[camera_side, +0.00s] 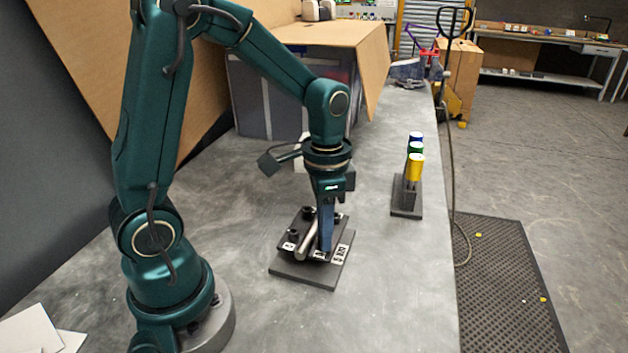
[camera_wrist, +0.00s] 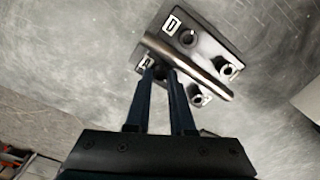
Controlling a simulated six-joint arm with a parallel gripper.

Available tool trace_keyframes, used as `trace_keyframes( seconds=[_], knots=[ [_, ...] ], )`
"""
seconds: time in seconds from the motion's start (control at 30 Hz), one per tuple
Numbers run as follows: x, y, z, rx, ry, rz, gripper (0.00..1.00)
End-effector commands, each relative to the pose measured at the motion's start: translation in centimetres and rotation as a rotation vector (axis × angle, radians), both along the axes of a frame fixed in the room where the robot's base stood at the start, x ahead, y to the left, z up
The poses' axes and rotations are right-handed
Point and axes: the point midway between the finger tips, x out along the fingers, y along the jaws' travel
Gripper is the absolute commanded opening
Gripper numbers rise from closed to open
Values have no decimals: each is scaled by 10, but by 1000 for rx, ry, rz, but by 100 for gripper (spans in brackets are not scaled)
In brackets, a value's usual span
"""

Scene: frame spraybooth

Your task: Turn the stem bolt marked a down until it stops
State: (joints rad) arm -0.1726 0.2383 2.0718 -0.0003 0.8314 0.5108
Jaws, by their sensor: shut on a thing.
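A dark clamp fixture (camera_side: 288,268) lies on the grey bench; it also shows in the wrist view (camera_wrist: 207,48). A silver tube (camera_side: 306,246) lies across it, clear in the wrist view too (camera_wrist: 190,66). Black stem bolts stand around the tube, such as one at the rear left (camera_side: 293,235). White label tags sit beside them, one at the left (camera_side: 289,246); I cannot read the letters surely. My gripper (camera_side: 324,247) points down at the fixture's near right corner. Its fingers (camera_wrist: 163,76) are shut on a dark stem bolt, mostly hidden between them, beside a tag.
A black rack (camera_side: 407,210) with blue, green and yellow-topped cylinders stands to the right on the bench. A dark bin (camera_side: 280,100) under a cardboard sheet is behind. The bench between fixture and rack is clear; its right edge drops to the floor.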

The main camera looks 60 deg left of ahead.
Motion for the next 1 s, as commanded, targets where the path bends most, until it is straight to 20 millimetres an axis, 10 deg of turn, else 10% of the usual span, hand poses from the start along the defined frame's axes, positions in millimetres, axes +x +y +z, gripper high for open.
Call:
trace_keyframes(
  seconds=[0.1,0.13,0.2,1.0],
  knots=[
    [0,0,-1,1,1,-2,0],
    [0,0,-1,0,1,-2,29],
    [0,0,-1,0,1,-1,52],
    [0,0,49,1,-1,0,52]
  ],
)
